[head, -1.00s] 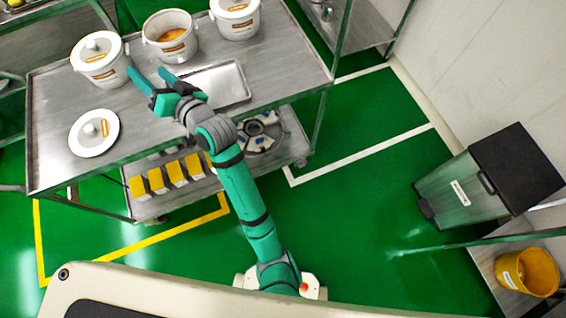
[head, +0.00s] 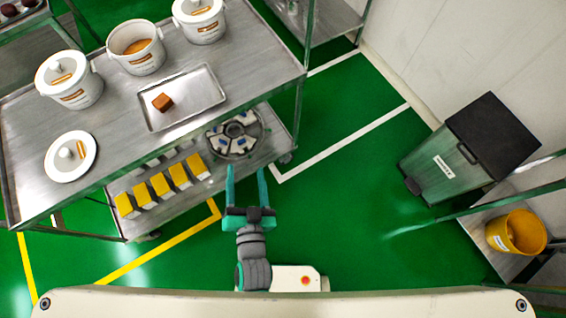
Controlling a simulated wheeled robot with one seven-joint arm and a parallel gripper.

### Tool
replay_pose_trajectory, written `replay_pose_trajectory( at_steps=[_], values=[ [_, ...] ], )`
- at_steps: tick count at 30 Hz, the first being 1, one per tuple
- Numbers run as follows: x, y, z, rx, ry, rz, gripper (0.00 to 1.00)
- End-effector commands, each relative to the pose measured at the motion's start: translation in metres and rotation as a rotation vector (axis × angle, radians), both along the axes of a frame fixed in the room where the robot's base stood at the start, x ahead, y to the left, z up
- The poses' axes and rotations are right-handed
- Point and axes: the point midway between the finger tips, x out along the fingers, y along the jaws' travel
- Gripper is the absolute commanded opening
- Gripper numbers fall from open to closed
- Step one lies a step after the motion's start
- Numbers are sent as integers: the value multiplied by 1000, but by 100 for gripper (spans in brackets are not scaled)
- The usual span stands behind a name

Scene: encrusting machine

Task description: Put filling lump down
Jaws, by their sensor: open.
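The filling lump (head: 162,102) is a small brown block. It lies on the shallow metal tray (head: 200,95) on the table top, toward the tray's left end. My gripper (head: 246,172) is open and empty, with its two fingers apart and pointing toward the table. It is in front of the table's near side, clear of the tray and the lump.
The metal table (head: 110,115) holds an open white tub (head: 137,60), lidded tubs (head: 70,85) and a loose lid (head: 71,156). Its lower shelf carries yellow-topped boxes (head: 160,184) and a round rack (head: 235,140). A bin (head: 440,165) stands right; green floor between is clear.

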Motion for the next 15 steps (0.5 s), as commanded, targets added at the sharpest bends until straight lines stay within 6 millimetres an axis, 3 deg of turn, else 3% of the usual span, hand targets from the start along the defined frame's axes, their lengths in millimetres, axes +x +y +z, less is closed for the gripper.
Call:
replay_pose_trajectory(
  at_steps=[3, 9, 15],
  values=[
    [-42, -33, -6, -118, 22, -39, 58],
    [-101, -76, 0, -319, 39, -58, 58],
    [-132, -97, 11, -443, 41, -48, 58]
  ],
)
